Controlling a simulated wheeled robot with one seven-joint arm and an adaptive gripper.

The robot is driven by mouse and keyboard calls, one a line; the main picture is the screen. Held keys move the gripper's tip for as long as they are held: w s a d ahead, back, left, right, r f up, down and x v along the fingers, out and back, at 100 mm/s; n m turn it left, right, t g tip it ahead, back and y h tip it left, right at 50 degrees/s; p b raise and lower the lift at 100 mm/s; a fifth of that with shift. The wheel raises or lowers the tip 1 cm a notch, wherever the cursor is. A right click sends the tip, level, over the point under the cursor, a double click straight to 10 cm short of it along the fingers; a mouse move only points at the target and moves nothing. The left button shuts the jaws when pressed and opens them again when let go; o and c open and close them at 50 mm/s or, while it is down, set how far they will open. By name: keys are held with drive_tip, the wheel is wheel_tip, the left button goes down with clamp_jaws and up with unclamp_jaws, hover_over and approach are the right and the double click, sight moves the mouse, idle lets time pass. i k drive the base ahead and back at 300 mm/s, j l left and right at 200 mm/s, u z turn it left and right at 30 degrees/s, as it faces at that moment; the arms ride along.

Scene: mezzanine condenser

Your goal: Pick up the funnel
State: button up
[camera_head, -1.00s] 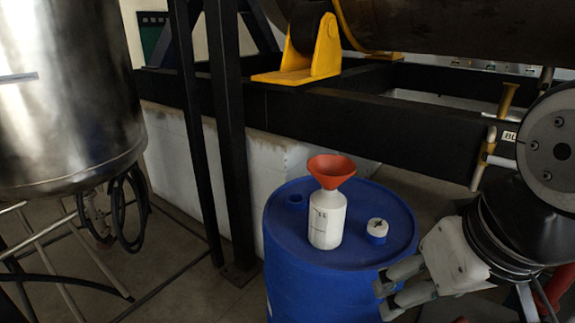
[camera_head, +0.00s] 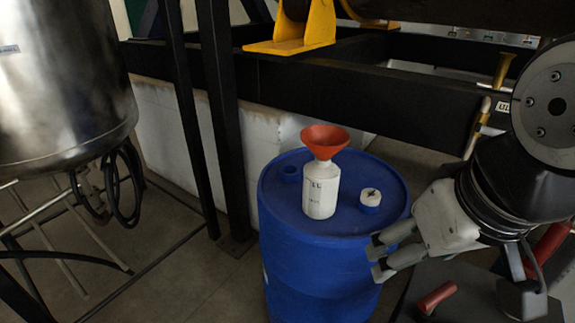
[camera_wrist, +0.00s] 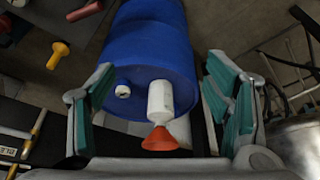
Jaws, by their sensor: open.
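The orange-red funnel (camera_head: 324,140) sits mouth up in the neck of a white bottle (camera_head: 321,189), which stands upright on top of a blue drum (camera_head: 300,231). My gripper (camera_head: 374,258) is to the right of the bottle and lower than the funnel, at the drum's right edge, apart from the funnel. In the wrist view the funnel (camera_wrist: 160,139) and the bottle (camera_wrist: 160,101) show between my two open fingers. The gripper is empty. The funnel's spout is hidden in the bottle.
A white-topped cap (camera_head: 370,198) stands on the drum right of the bottle. A black steel frame (camera_head: 290,85) runs behind the drum, with upright posts to its left. A shiny metal tank (camera_head: 65,80) hangs at the left.

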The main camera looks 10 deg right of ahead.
sight(325, 141)
drive_tip(key=i+j+z, duration=0.1)
drive_tip(key=j, duration=0.25)
drive_tip(key=i+j+z, duration=0.15)
drive_tip(key=i+j, duration=0.15)
drive_tip(key=i+j+z, duration=0.1)
drive_tip(key=j, duration=0.4)
drive_tip(key=i+j+z, duration=0.1)
drive_tip(key=i+j, duration=0.15)
drive_tip(key=j, duration=0.2)
drive_tip(key=i+j+z, duration=0.15)
drive_tip(key=j, duration=0.25)
drive_tip(key=i+j+z, duration=0.1)
drive_tip(key=j, duration=0.35)
drive_tip(key=i+j+z, duration=0.15)
drive_tip(key=j, duration=0.3)
drive_tip(key=j+z, duration=0.1)
drive_tip(key=j, duration=0.35)
drive_tip(key=i, duration=0.05)
